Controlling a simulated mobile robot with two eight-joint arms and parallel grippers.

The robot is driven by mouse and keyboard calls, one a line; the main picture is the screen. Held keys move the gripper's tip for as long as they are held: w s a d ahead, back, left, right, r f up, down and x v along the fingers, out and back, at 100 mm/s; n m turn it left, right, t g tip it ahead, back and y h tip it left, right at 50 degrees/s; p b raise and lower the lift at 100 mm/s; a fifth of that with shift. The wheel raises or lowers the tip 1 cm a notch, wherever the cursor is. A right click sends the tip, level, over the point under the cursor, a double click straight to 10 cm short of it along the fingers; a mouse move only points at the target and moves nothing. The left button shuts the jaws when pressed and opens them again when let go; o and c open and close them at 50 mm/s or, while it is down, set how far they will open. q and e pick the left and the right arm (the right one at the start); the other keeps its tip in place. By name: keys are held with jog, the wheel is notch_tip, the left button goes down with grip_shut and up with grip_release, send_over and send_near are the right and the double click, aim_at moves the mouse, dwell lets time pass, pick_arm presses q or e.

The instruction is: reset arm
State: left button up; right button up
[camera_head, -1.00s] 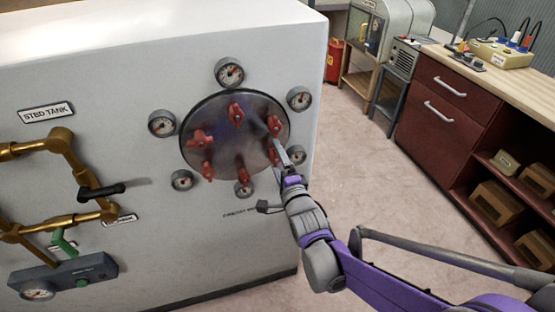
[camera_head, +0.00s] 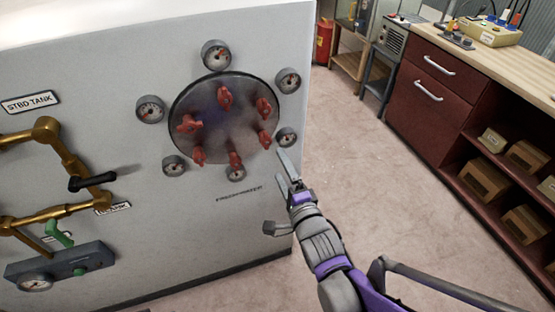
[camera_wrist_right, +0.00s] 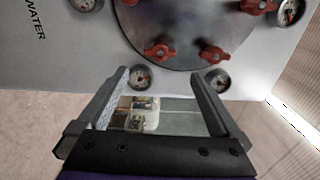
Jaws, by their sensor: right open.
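My right gripper (camera_head: 286,168) is open and empty, just right of and below the round dark metal plate (camera_head: 215,125) on the white tank wall. It is apart from the red valve handles (camera_head: 190,124) spread over the plate. My left gripper is not in view.
Several round gauges (camera_head: 215,54) ring the plate. Brass pipes (camera_head: 60,150) with a black lever (camera_head: 92,184) and a green handle (camera_head: 58,233) are at left. A dark red cabinet (camera_head: 430,110) and shelf boxes (camera_head: 487,181) stand at right. Floor (camera_head: 350,160) between is clear.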

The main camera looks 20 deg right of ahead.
jog(key=shift+s, duration=0.15)
dwell(0.4)
jog(key=s+f+n+g+p, duration=0.2)
jog(key=s+n+g+p, duration=0.2)
jog(key=s+n, duration=0.5)
jog(key=s+f+n+g+p, duration=0.2)
jog(key=s+n+g+p, duration=0.2)
jog(key=s+n+g, duration=0.4)
jog(key=shift+s+a+n+g, duration=0.35)
jog(key=shift+s+n, duration=0.2)
jog(key=shift+n, duration=0.15)
